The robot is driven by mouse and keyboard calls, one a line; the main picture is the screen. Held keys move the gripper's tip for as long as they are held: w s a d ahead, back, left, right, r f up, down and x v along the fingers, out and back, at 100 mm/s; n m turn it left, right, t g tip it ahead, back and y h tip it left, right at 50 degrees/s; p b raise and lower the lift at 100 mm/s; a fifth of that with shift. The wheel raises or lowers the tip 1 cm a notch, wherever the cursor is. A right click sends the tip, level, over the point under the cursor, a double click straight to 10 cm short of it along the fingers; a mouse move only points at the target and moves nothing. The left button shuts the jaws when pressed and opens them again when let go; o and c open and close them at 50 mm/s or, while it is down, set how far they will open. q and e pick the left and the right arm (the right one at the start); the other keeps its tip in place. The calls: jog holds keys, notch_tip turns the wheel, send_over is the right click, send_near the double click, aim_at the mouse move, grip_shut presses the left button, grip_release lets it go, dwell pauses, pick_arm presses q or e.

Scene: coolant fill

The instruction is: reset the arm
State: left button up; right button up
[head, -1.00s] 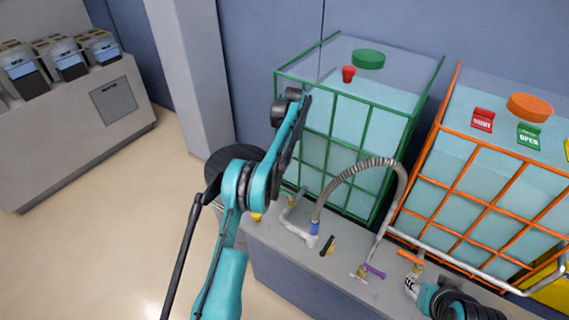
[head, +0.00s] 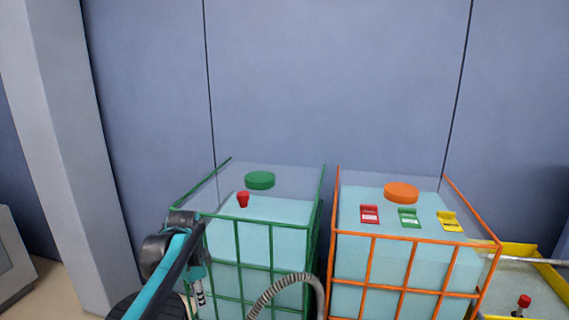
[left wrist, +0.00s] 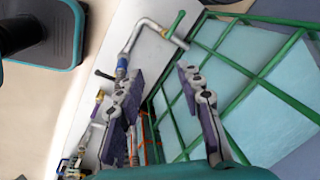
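My left gripper (left wrist: 160,76) shows in the left wrist view with its two dark-padded fingers apart and nothing between them. It is above the grey bench, close to the green-framed tank (head: 254,225). In the head view my left arm rises from the bottom left, in front of that tank's left side. How the gripper sits there is hard to make out. My right gripper is out of both views.
An orange-framed tank (head: 409,237) stands right of the green one, with red, green and yellow tags on top. A ribbed hose (head: 290,281) arches in front. Pipes with green-handled valves (left wrist: 174,24) run along the bench (left wrist: 150,45). A grey pillar (head: 62,150) stands left.

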pick_arm(q)
jog(key=s+d+f+n+t, duration=0.2)
jog(key=s+n, duration=0.3)
jog(key=s, duration=0.7)
jog(key=s+d+f+n+t, duration=0.3)
jog(key=s+n, duration=0.3)
jog(key=s, duration=0.6)
jog(key=shift+s+d+n+h, duration=0.15)
jog(key=shift+d+n+h, duration=0.15)
